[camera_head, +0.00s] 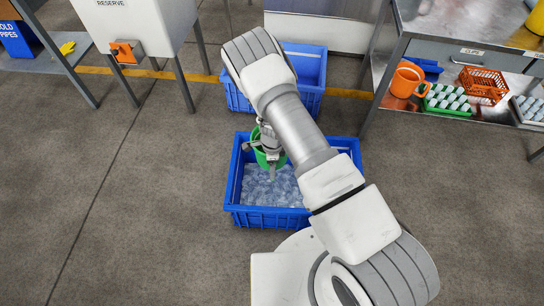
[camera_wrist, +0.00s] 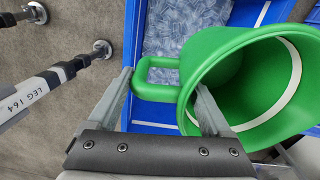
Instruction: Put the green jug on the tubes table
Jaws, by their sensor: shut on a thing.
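The green jug (camera_head: 261,159) is in my gripper (camera_head: 270,146), above the ice in the near blue crate (camera_head: 240,212). In the wrist view the jug (camera_wrist: 232,85) is tilted with its wide mouth towards the camera. Its inside looks empty, with a pale stripe. My gripper (camera_wrist: 165,85) is shut on the jug's handle, one finger on each side. In the head view my arm hides part of the crate. A steel table (camera_head: 385,100) at the right bears a green rack of tubes (camera_head: 447,100); I cannot tell whether it is the tubes table.
An orange jug (camera_head: 405,80), an orange basket (camera_head: 484,84) and another rack (camera_head: 530,108) stand on the steel table's lower surface. A second blue crate (camera_head: 305,62) is behind the near one. A white bin marked RESERVE (camera_head: 135,25) stands on legs. Floor at the left is clear.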

